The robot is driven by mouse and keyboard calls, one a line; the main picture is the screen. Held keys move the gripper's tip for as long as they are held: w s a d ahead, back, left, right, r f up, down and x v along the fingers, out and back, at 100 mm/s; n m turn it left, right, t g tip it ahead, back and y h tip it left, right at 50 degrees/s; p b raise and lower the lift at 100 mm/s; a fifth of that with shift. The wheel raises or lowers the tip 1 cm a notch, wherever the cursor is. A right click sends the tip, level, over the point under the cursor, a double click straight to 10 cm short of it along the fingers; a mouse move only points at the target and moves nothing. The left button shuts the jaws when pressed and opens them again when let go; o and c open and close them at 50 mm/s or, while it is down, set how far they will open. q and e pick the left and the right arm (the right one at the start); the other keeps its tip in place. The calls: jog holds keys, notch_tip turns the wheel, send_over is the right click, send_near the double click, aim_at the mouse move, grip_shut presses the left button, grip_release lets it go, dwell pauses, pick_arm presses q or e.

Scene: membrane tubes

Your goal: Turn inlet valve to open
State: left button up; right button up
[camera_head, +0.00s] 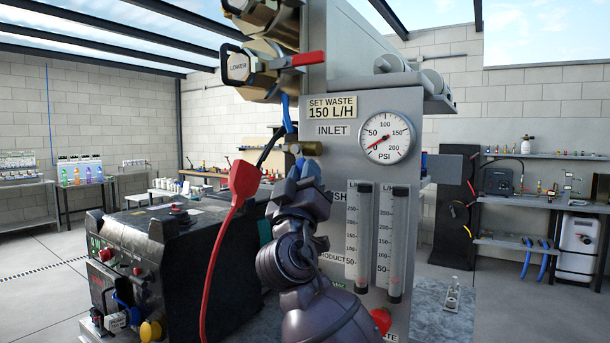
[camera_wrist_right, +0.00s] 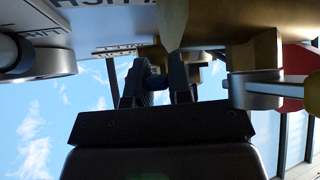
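The grey panel (camera_head: 340,105) carries an INLET label (camera_head: 335,130). A brass valve body (camera_head: 303,148) sticks out of its left edge below that label. A blue lever (camera_head: 287,113) stands roughly upright just above and left of the brass body. My right gripper (camera_head: 306,170) points up just below the brass fitting. In the right wrist view, its two dark fingers (camera_wrist_right: 158,82) are apart, with brass parts (camera_wrist_right: 155,55) beyond them. I cannot tell whether they touch the valve. My left gripper is out of view.
The pressure gauge (camera_head: 391,138) has its red needle low. Two flow tubes (camera_head: 375,240) stand right of my arm. A red connector (camera_head: 245,177) with a red cable hangs beside a black machine (camera_head: 180,255) at left.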

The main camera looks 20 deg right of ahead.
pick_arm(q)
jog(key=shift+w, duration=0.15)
pick_arm(e)
grip_shut()
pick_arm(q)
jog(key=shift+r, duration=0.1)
pick_arm(e)
jog(key=shift+r+n+y+p, duration=0.2)
jog(key=shift+n+y+p, duration=0.2)
jog(key=shift+n+p, duration=0.15)
jog(key=shift+s+d+r+n+t+y+p, duration=0.1)
jog(key=shift+n+t+y+p, duration=0.05)
jog(key=shift+n+y+p, duration=0.25)
jog(key=shift+s+d+n+t+y+p, duration=0.15)
jog(key=shift+n+y+p, duration=0.15)
jog(key=shift+n+p, duration=0.15)
jog(key=shift+s+n+y, duration=0.15)
jog(key=shift+n+y, duration=0.95)
jog(key=shift+n, duration=0.1)
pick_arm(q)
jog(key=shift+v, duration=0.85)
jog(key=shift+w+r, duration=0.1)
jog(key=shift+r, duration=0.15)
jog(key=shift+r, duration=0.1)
pick_arm(e)
jog(key=o, duration=0.5)
grip_release()
jog(key=shift+o, duration=0.2)
